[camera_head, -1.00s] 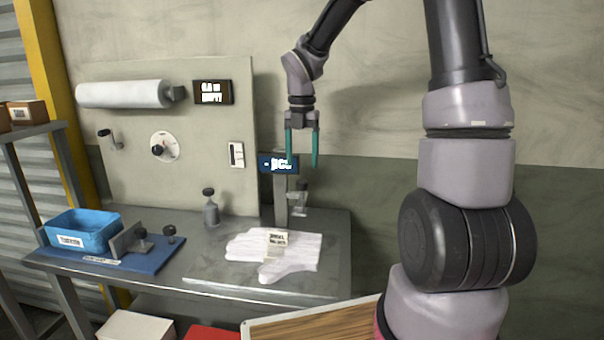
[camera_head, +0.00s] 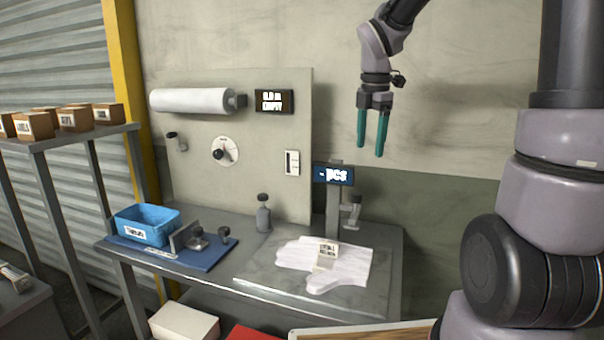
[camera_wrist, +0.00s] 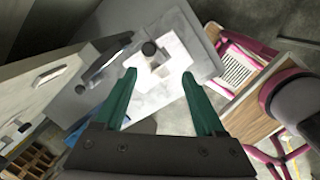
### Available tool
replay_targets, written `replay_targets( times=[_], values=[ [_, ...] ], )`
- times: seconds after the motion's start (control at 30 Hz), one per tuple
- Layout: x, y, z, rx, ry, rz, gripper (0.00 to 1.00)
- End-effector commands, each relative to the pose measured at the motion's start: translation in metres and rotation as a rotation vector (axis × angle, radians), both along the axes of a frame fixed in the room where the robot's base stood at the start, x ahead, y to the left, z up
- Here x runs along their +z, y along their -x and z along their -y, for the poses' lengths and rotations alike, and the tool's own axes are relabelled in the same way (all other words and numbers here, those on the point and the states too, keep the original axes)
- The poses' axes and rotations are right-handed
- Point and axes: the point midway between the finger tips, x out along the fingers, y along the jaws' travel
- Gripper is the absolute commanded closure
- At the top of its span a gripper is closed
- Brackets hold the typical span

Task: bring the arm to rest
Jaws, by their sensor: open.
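My gripper (camera_head: 371,134) has two green fingers pointing down. It is open and empty, in the air above and to the right of the bench. Its fingers (camera_wrist: 160,95) also show apart in the wrist view, with nothing between them but the bench far below. A white glove with a paper label (camera_head: 345,263) lies flat on the right part of the grey bench (camera_head: 385,240), well below my gripper.
A wall panel carries a white film roll (camera_head: 192,101), a dial (camera_head: 225,151) and a small display (camera_head: 274,101). A blue display (camera_head: 333,174) stands on a post behind the glove. A blue bin (camera_head: 147,225) is at the bench's left. Shelved boxes (camera_head: 75,118) are farther left.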

Motion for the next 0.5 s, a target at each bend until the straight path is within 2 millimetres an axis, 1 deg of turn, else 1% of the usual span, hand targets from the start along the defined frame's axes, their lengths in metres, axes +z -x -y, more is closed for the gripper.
replay_targets(
  times=[0.03, 0.17, 0.2, 0.37, 0.4, 0.5],
  values=[
    [0.012, 0.013, 0.004, -0.148, -0.019, 0.039, 0.28],
    [0.034, 0.043, 0.014, -0.583, -0.114, 0.122, 0.28],
    [0.04, 0.052, 0.017, -0.714, -0.154, 0.146, 0.28],
    [0.061, 0.091, 0.027, -1.234, -0.358, 0.205, 0.28],
    [0.065, 0.1, 0.03, -1.359, -0.42, 0.21, 0.28],
    [0.072, 0.122, 0.035, -1.655, -0.58, 0.196, 0.28]
  ],
)
